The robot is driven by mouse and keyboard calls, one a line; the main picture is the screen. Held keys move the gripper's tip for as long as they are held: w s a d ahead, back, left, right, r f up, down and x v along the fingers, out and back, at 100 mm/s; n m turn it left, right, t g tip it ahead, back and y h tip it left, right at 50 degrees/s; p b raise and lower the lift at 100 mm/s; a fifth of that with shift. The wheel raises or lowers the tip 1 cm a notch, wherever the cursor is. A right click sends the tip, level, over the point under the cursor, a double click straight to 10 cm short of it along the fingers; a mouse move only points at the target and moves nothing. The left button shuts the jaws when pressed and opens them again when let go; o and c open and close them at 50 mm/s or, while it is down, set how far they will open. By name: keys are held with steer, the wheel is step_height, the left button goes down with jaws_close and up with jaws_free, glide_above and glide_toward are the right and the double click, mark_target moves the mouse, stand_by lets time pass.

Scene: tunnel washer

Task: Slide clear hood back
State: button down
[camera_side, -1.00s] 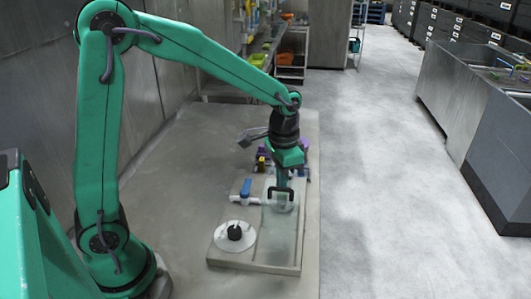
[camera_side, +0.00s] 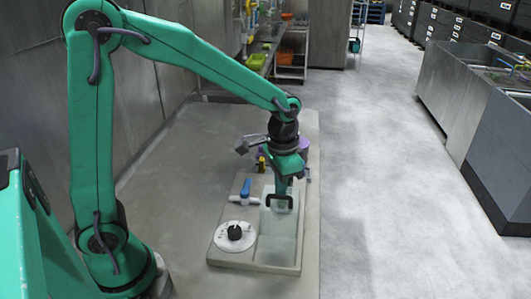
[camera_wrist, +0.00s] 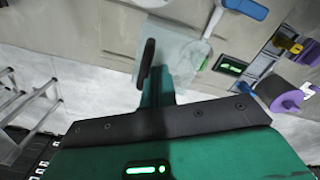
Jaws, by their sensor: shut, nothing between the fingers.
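The clear hood (camera_side: 278,236) is a see-through, pale green cover on the right part of a grey panel board (camera_side: 228,263). A black handle (camera_side: 280,201) stands at its far end. My gripper (camera_side: 284,196) is shut and empty, right at the handle. In the wrist view the hood (camera_wrist: 190,48) lies beyond my gripper (camera_wrist: 158,92), and the black handle (camera_wrist: 148,58) rises beside the fingers. I cannot tell whether the fingers touch the handle.
A white dial with a black knob (camera_side: 234,232) sits left of the hood. A blue-handled valve (camera_side: 245,188) on a white pipe is behind the dial. A purple part (camera_wrist: 278,94) and a lit green display (camera_wrist: 231,66) lie near the board's far end. The table left is clear.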

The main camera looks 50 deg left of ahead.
steer(key=shift+s+d, duration=0.65)
steer(key=shift+s, duration=0.1)
steer(key=shift+s+d, duration=1)
steer(key=shift+d, duration=0.05)
steer(key=shift+s+d, duration=0.55)
steer(key=shift+d, duration=0.05)
steer(key=shift+r, duration=0.15)
steer(key=shift+w+a+r, duration=0.15)
steer(key=shift+r, duration=1.3)
steer(key=shift+w+a+r, duration=0.15)
steer(key=shift+r, duration=1.25)
